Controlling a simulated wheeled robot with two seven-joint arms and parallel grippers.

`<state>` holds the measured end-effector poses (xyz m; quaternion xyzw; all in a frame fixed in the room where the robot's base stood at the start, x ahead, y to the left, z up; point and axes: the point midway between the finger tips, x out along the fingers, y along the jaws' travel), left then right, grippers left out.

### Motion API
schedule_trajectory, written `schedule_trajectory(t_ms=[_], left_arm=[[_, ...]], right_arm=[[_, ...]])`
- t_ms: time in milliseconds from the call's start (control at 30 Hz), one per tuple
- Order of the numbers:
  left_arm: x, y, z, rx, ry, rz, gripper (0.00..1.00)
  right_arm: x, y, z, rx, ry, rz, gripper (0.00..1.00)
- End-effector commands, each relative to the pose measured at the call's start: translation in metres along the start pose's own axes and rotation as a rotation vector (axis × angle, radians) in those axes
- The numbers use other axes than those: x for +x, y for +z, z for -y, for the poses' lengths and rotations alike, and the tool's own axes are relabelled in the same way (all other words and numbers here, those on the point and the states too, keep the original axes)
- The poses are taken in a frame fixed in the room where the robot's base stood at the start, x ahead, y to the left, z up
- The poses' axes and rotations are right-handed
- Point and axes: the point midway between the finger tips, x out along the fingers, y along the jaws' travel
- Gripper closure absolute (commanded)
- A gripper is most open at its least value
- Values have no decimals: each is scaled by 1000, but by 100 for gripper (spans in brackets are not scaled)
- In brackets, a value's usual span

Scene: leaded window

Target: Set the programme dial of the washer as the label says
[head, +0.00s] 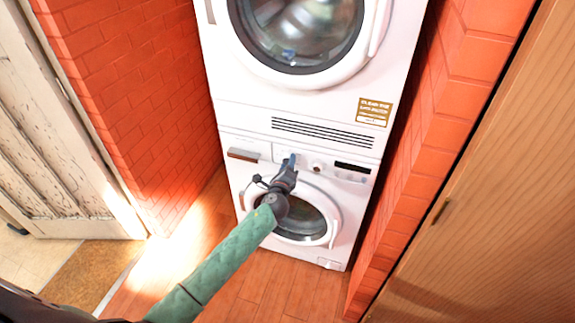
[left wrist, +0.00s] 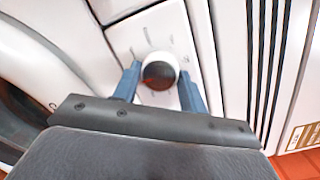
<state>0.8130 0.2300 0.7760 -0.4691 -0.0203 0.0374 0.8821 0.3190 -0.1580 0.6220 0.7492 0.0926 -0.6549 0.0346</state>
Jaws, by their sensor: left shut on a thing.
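The washer (head: 349,214) is the lower of two stacked white machines, with a round glass door. My left gripper (head: 290,162) reaches its control panel in the head view. In the left wrist view, the gripper's two blue fingers (left wrist: 158,84) stand either side of the programme dial (left wrist: 159,73) and are shut on it. The dial has a dark face, a pale rim and small marks around it; its setting is too blurred to read. My right gripper is out of view.
A small round knob (head: 317,167) and a dark display (head: 352,168) lie right of my gripper. A slatted vent (head: 322,133) runs above the panel. Brick walls (head: 135,85) flank the machines closely. A wooden door (head: 490,190) stands at right; floor (head: 265,285) is clear in front.

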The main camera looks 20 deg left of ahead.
Motion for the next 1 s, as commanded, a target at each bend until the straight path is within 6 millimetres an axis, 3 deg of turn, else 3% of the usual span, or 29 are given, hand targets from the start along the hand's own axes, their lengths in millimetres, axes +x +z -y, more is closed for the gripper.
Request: schedule_trajectory(t_ms=[33,67,167,467,633,733,1000], left_arm=[[0,-1,-1,0,1,-2,81],[0,-1,-1,-1,1,-2,54],[0,-1,-1,-1,1,-2,36],[-1,-1,-1,-1,0,-1,36],[-16,-2,-2,0,0,-2,36],[-32,-2,-3,-1,2,-2,36],[-68,-2,-2,-1,1,-2,36]], right_arm=[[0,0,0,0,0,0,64],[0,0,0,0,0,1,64],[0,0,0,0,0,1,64],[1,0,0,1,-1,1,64],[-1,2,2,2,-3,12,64],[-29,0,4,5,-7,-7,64],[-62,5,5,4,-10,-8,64]])
